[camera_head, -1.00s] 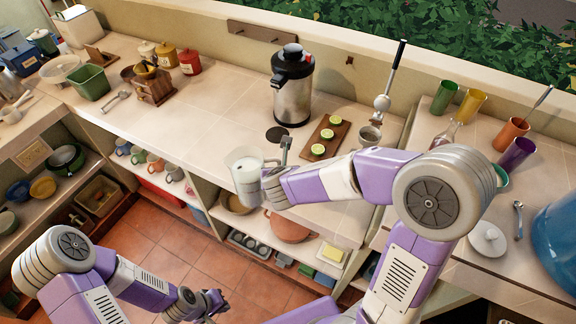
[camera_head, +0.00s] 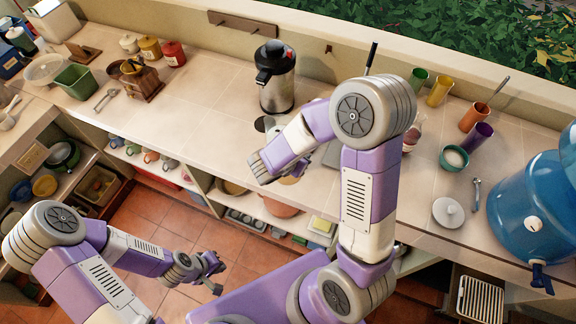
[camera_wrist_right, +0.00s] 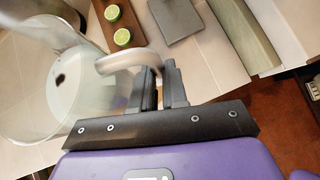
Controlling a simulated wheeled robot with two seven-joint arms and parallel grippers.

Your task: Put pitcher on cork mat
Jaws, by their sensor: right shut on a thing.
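The clear pitcher (camera_wrist_right: 30,85) fills the left of the right wrist view, with something white and a dark spot showing in it. My right gripper (camera_wrist_right: 160,80) is shut on its handle (camera_wrist_right: 128,62). In the head view the right gripper (camera_head: 264,172) is at the front edge of the counter, and the arm hides most or all of the pitcher. My left gripper (camera_head: 219,276) is empty and open, low over the floor.
The steel dispenser (camera_head: 275,85) stands at the back of the counter. A board with lime halves (camera_wrist_right: 114,24) and a grey slab (camera_wrist_right: 174,17) lie beyond the gripper. Cups and a blue water jug (camera_head: 535,205) stand at right.

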